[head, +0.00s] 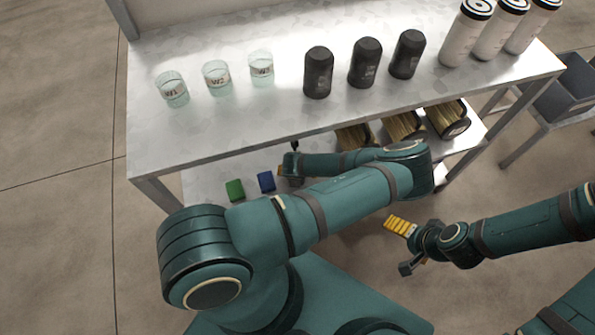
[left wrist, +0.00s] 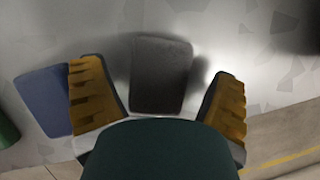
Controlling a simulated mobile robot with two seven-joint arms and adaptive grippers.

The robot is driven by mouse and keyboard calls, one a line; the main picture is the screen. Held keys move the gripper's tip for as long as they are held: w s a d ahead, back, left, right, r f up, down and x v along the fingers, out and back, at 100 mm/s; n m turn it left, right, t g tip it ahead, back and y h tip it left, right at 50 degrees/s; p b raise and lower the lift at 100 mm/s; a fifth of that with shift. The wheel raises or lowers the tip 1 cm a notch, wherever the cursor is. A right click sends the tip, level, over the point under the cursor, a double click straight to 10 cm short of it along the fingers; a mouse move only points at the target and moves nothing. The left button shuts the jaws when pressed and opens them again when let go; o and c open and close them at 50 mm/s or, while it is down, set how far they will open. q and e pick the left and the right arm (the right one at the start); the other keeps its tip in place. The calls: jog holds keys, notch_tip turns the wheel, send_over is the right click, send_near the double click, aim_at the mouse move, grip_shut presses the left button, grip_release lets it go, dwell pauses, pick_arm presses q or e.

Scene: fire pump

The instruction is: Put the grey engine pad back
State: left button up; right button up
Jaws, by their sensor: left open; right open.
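The grey engine pad (left wrist: 160,75) is a dark rounded block on the pale lower shelf in the left wrist view. It sits between the two yellow-ridged fingers of my open left gripper (head: 285,172), with a gap on each side. In the head view my left gripper and arm hide the pad. My right gripper (head: 403,247) is open and empty, out over the floor to the right and in front of the shelf.
A blue pad (head: 266,181) and a green pad (head: 235,190) lie left of my left gripper on the lower shelf (head: 205,180). The upper shelf (head: 225,125) above holds glass cups (head: 217,80), black canisters (head: 365,64) and white cylinders (head: 465,35).

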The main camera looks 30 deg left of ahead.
pick_arm(q)
jog(key=p+v, duration=0.2)
jog(key=v, duration=0.4)
jog(key=shift+s+r, duration=0.1)
jog(key=shift+r, duration=0.3)
jog(key=shift+s+d+r, duration=0.1)
jog(key=shift+s+r, duration=0.05)
jog(key=shift+r, duration=0.1)
jog(key=shift+s+d+n, duration=0.1)
jog(key=shift+s+n, duration=0.15)
jog(key=shift+n, duration=0.05)
jog(key=s+d+n+g+h, duration=0.2)
jog(key=s+d+n, duration=0.6)
jog(key=n, duration=0.9)
jog(key=d+r+n+h, duration=0.2)
jog(key=d+r+n, duration=0.2)
jog(key=r+n, duration=0.2)
jog(key=w+d+r+n+h, duration=0.1)
jog(key=d+r+n, duration=0.3)
jog(key=r+n, duration=0.2)
jog(key=n, duration=0.2)
jog(key=shift+r+n+h, duration=0.25)
jog(key=shift+n+h, duration=0.15)
